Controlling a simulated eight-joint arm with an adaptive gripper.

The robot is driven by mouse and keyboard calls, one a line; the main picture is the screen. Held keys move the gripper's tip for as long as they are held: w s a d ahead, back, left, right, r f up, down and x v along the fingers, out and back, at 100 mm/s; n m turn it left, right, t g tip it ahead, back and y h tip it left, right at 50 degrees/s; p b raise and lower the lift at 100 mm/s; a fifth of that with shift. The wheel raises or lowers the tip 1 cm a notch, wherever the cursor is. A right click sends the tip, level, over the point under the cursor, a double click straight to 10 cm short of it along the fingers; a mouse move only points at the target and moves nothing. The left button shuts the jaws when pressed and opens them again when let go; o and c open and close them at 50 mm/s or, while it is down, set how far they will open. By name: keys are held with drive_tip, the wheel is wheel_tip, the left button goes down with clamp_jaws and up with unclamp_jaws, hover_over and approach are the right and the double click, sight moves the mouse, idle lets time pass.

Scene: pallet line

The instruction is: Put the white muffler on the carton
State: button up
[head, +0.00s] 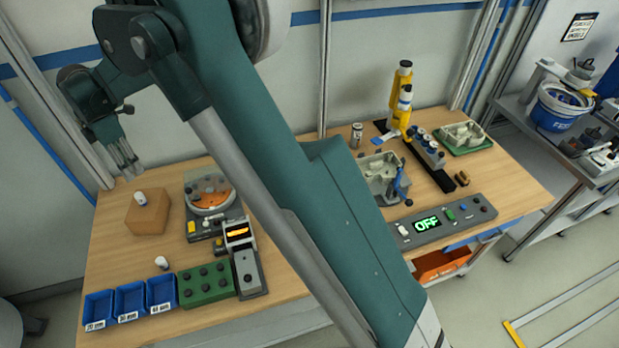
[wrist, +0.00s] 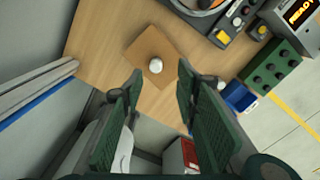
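The white muffler (head: 140,198), a small pale cylinder with a dark mark, rests on top of the brown cardboard carton (head: 148,219) at the left of the table. In the wrist view the muffler (wrist: 155,66) lies on the top face of the carton (wrist: 163,45), beyond my fingertips. My gripper (head: 126,168) is raised above and slightly to the left of the carton in the head view. In the wrist view its two green fingers (wrist: 159,74) are spread with nothing between them. The gripper is apart from the muffler and the carton.
A second white piece (head: 161,263) stands by the blue bins (head: 130,299) at the front left. A green block with dark knobs (head: 205,285) and a round orange-dish device (head: 208,193) sit right of the carton. My arm crosses the middle of the table.

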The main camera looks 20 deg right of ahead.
drive_tip(key=s+d+r+m+t, duration=0.1)
drive_tip(key=s+d+r+m, duration=0.4)
drive_tip(key=d, duration=0.6)
drive_tip(key=s+d+r+m+t+y, duration=0.1)
drive_tip(key=s+d+r+m, duration=0.2)
drive_tip(key=d+r, duration=0.6)
drive_tip(key=s+d+r+m+t, duration=0.1)
drive_tip(key=s+d+r+m, duration=0.35)
drive_tip(key=d, duration=0.85)
drive_tip(key=s+d+f+m+t, duration=0.2)
drive_tip(key=s+d+m, duration=0.4)
drive_tip(key=s+d, duration=0.4)
drive_tip(key=s+d+f+m+t+h, duration=0.1)
drive_tip(key=s+d+f+m, duration=0.3)
drive_tip(key=s+d, duration=0.6)
drive_tip(key=s+m+t, duration=0.1)
drive_tip(key=s+m, duration=0.1)
drive_tip(key=s, duration=0.1)
drive_tip(key=shift+s+d, duration=0.3)
drive_tip(key=shift+s, duration=0.1)
